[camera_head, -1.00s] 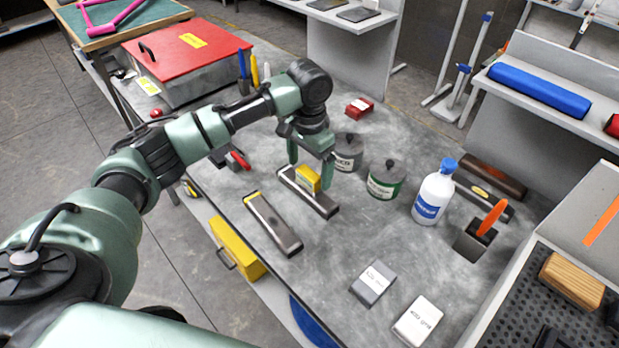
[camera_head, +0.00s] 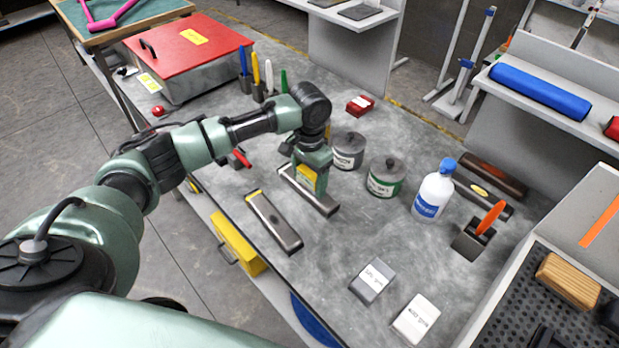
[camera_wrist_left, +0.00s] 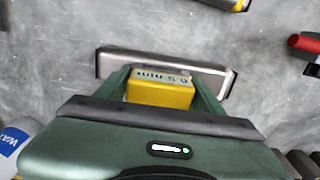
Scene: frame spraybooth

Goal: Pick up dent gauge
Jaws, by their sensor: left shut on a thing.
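The dent gauge appears to be the small yellow block with a grey marked face reading like "0.5 mm" (camera_wrist_left: 160,90). In the head view the yellow block (camera_head: 308,178) is at a dark flat bar (camera_head: 325,205) on the grey bench. My left gripper (camera_head: 309,185) comes down over it from above. In the left wrist view the gripper (camera_wrist_left: 160,88) has its two fingers on either side of the block, shut on it. The bar (camera_wrist_left: 215,78) lies just beyond the block; whether the block still touches it cannot be told. My right gripper does not show.
A second bar (camera_head: 275,224) lies to the left. Two tins, one grey (camera_head: 347,150) and one green-labelled (camera_head: 385,178), stand close on the right, with a white bottle (camera_head: 433,192) beyond. A red-lidded box (camera_head: 190,50) stands at the back left.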

